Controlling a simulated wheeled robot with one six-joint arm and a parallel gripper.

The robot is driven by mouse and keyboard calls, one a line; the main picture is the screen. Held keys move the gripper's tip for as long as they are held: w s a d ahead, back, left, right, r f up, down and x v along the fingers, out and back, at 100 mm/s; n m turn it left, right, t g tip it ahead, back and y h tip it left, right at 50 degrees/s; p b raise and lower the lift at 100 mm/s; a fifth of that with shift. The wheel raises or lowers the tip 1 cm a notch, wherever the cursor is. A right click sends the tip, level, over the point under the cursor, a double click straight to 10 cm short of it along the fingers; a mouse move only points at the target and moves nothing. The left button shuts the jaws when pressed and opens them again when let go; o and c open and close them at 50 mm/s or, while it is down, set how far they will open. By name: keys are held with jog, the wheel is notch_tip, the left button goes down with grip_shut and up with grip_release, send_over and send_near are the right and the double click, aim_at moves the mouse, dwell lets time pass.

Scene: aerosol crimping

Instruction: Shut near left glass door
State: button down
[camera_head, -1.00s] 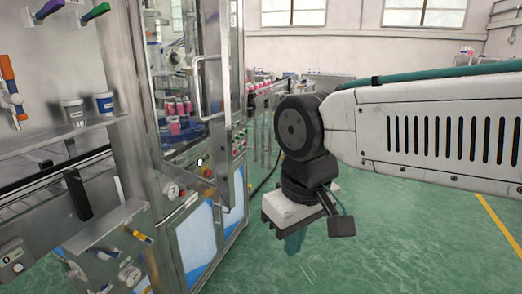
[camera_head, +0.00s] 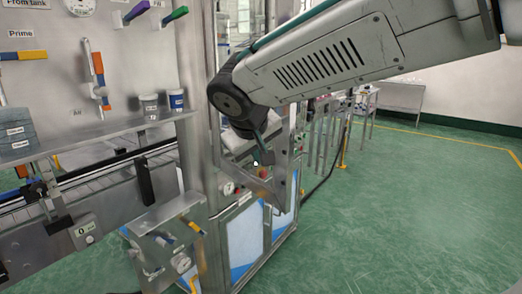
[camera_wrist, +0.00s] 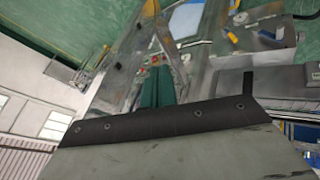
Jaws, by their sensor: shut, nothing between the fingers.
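The near left glass door (camera_head: 278,192) is a metal-framed pane on the machine cabinet. It stands out at an angle from the cabinet front, so it is open. My arm covers most of its pane and its handle, and its lower corner shows below my gripper. My gripper (camera_head: 262,153) is shut and empty, in front of the lower part of the door. In the wrist view its teal fingers (camera_wrist: 157,88) lie together over the metal framing. I cannot tell whether they touch the door.
A panel on the left holds a shelf (camera_head: 100,133) with cups (camera_head: 149,106) and coloured valve handles (camera_head: 98,70). A small metal control box (camera_head: 170,215) juts out low in front. Green floor (camera_head: 400,220) is open on the right.

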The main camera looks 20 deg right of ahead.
aim_at(276, 170)
jog(key=w+d+f, duration=0.4)
jog(key=d+f, duration=0.1)
jog(key=shift+w+d, duration=0.3)
